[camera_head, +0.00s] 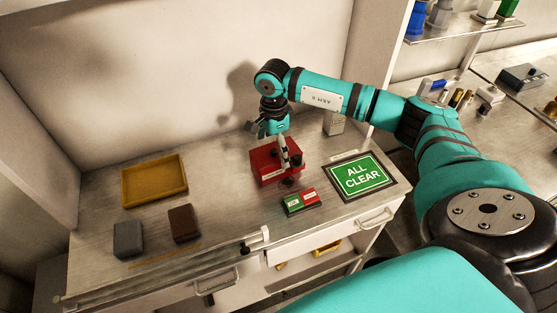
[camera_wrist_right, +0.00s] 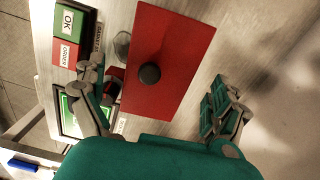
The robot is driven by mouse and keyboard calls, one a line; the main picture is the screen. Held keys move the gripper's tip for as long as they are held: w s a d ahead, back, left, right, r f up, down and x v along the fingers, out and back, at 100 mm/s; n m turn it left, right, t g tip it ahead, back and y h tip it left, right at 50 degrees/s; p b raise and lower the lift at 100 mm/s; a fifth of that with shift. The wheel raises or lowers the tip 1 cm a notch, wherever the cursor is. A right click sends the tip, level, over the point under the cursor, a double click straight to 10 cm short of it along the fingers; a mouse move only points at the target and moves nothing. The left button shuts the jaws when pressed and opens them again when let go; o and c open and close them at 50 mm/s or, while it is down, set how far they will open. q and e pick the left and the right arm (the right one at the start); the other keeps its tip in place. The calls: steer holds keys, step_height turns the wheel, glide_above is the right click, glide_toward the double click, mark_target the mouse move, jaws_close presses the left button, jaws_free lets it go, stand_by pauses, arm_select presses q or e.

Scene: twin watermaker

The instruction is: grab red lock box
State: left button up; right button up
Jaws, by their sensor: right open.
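The red lock box (camera_head: 272,173) stands on the steel bench in the head view, with darker parts on top. In the right wrist view its flat red top (camera_wrist_right: 178,45) carries a round black knob (camera_wrist_right: 149,73). My right gripper (camera_head: 270,139) is at the box, its arm reaching in from the right. In the wrist view the right gripper (camera_wrist_right: 154,80) is open, with one finger on each side of the box. I see no grip on it; whether a finger touches it I cannot tell. My left gripper is not in view.
A green ALL CLEAR sign (camera_head: 359,176) and a green-and-red button block (camera_head: 301,202) lie close to the box. A yellow tray (camera_head: 154,181), a grey block (camera_head: 128,239) and a brown block (camera_head: 184,223) lie left. A wall stands behind the bench.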

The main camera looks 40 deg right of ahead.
steer(key=shift+f, duration=1.45)
steer(key=shift+c, duration=0.4)
steer(key=shift+r, duration=0.1)
steer(key=c, duration=1.7)
